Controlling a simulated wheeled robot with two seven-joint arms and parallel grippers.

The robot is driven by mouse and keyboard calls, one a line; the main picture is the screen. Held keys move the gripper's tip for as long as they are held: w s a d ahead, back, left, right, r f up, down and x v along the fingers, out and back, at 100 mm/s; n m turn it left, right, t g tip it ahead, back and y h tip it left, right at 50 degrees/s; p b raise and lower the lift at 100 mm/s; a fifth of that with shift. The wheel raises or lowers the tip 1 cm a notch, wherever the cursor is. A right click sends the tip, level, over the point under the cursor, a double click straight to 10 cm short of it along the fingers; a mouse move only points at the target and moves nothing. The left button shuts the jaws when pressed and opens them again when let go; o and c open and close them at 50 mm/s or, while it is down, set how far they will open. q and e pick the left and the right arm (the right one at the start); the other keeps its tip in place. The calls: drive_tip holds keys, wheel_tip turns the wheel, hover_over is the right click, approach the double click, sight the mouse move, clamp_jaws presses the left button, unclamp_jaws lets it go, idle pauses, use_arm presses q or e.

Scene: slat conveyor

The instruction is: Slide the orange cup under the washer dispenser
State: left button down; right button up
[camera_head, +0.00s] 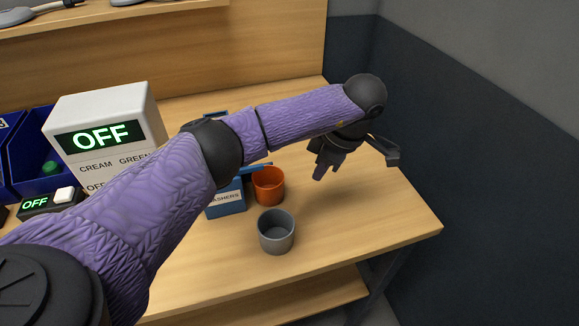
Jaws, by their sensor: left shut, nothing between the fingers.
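The orange cup (268,187) stands upright on the wooden table, just right of the blue washer dispenser (226,203). Part of the dispenser is hidden behind my left arm; a blue piece reaches from it toward the cup's top. I cannot tell whether the cup is directly under that piece. My left gripper (321,172) is shut and empty, to the right of the orange cup and apart from it. My left arm crosses the picture from the lower left. My right gripper is not in view.
A grey cup (276,233) stands in front of the orange cup. A white box with an OFF display (108,122) and blue bins (32,150) are at the left. The table (368,210) is clear at the right, up to its edge near the dark wall.

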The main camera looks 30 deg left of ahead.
sight(301, 203)
use_arm(q)
drive_tip(key=b+x, duration=0.1)
drive_tip(key=x, duration=0.8)
drive_tip(key=shift+f+b, duration=0.15)
drive_tip(key=shift+b, duration=0.15)
drive_tip(key=shift+s+a+r, duration=0.1)
drive_tip(key=shift+a, duration=0.5)
drive_tip(key=shift+s+a+r, duration=0.15)
drive_tip(key=shift+a, duration=0.5)
drive_tip(key=shift+s+a, duration=0.1)
drive_tip(key=shift+a, duration=0.35)
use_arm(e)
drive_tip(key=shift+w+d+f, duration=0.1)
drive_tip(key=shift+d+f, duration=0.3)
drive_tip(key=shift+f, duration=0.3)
use_arm(q)
drive_tip(key=a, duration=0.2)
drive_tip(key=shift+s+a+p, duration=0.3)
drive_tip(key=shift+s+p, duration=0.05)
drive_tip(key=shift+p, duration=0.05)
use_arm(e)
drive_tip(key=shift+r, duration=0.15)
use_arm(q)
drive_tip(key=shift+d, duration=0.1)
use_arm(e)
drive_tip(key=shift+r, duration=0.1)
